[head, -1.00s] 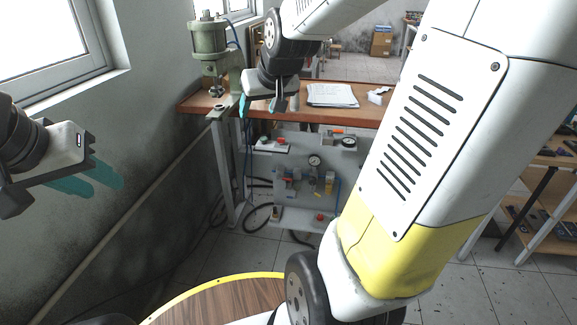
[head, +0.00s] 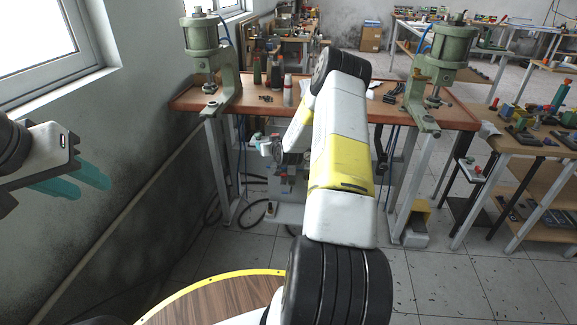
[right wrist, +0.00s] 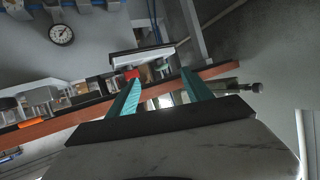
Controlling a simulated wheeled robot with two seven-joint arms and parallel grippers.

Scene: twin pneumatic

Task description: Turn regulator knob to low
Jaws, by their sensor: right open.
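The grey pneumatic panel (head: 287,213) stands under the bench in the head view, mostly hidden behind my right arm. I cannot make out the regulator knob in either current view. My left gripper (head: 93,189) is open and empty at the left of the head view, far from the panel.
A brown-topped bench (head: 180,101) stands above the panel, with a green press (head: 203,45) at its left and another green press (head: 444,60) at its right. A side table (head: 540,148) with parts stands at right. The floor between has free room.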

